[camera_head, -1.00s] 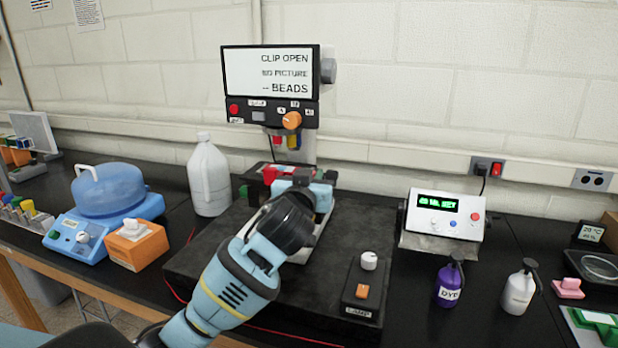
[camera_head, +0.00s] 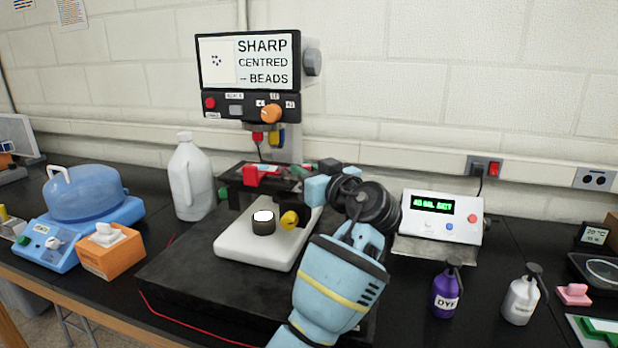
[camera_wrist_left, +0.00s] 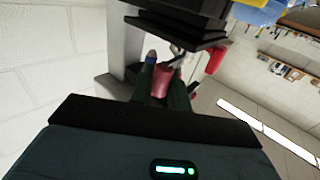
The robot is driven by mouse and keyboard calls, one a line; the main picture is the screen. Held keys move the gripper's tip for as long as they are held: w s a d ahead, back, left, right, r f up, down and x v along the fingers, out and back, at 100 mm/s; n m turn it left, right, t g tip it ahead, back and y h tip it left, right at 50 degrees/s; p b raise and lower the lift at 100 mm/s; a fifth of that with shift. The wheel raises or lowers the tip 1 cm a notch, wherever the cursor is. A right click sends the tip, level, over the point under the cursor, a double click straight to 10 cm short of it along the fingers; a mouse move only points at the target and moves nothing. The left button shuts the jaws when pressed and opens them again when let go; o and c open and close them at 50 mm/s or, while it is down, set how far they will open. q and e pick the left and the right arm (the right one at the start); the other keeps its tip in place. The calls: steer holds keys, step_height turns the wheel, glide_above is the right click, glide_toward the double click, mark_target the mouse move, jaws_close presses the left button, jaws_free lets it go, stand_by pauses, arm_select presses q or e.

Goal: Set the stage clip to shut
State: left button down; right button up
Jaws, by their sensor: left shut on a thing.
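The stage (camera_head: 232,176) of the dark instrument stands at the back of its black base, with a red block (camera_head: 250,176) on its left. My left gripper (camera_head: 312,180) comes in from the right and is at the right end of the stage. In the left wrist view, the gripper (camera_wrist_left: 162,72) is shut on a red piece (camera_wrist_left: 160,82), which looks like the stage clip's handle. Its fingers and wrist hide most of the clip in the head view. The screen (camera_head: 248,61) reads SHARP, CENTRED, BEADS, beside a picture of dark dots. My right gripper is not in view.
A white plate (camera_head: 236,246) with a black round part (camera_head: 263,222) and yellow knob (camera_head: 289,220) stands before the stage. A white jug (camera_head: 190,180) is left. A display box (camera_head: 445,220), purple bottle (camera_head: 447,292) and white bottle (camera_head: 520,297) are right.

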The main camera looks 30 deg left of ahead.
arm_select(q)
steer(key=shift+w+f+n+g, duration=0.15)
steer(key=shift+n+g, duration=0.25)
steer(key=shift+g, duration=0.2)
steer(key=shift+y, duration=0.3)
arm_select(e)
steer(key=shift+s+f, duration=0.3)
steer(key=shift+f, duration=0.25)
arm_select(q)
steer(key=shift+a+g+b, duration=0.1)
steer(key=shift+g+b, duration=0.2)
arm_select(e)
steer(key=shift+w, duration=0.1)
arm_select(q)
steer(key=c, duration=1.4)
jaws_free()
steer(key=shift+o, duration=0.2)
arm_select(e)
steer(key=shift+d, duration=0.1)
arm_select(q)
steer(key=b+v, duration=0.1)
steer(key=v, duration=0.6)
steer(key=shift+d, duration=0.4)
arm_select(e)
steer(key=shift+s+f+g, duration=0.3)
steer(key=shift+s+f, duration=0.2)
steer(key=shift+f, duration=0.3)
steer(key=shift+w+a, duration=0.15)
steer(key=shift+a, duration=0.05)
